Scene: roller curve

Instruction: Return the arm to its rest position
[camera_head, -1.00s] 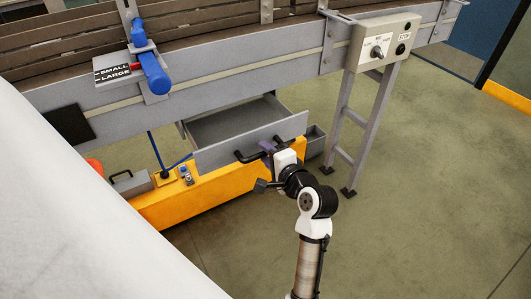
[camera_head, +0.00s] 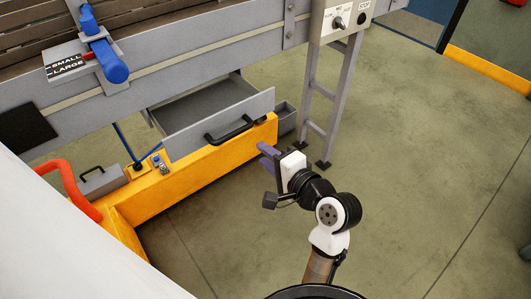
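My gripper (camera_head: 268,157) is at the end of my white and black arm (camera_head: 325,208), right of the picture's middle. Its purple fingers point toward the drawer and look parted, with nothing seen between them. The grey drawer (camera_head: 217,117) under the conveyor is pulled out, and its inside looks empty where I can see it. Its black handle (camera_head: 229,131) is clear of the gripper, which is a short way to the right and nearer to me.
The grey conveyor (camera_head: 200,50) runs across the top, with a blue lever (camera_head: 105,50) and a control box (camera_head: 342,20). A grey leg frame (camera_head: 328,100) stands behind the gripper. A yellow base beam (camera_head: 185,180) lies below the drawer. The floor to the right is free.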

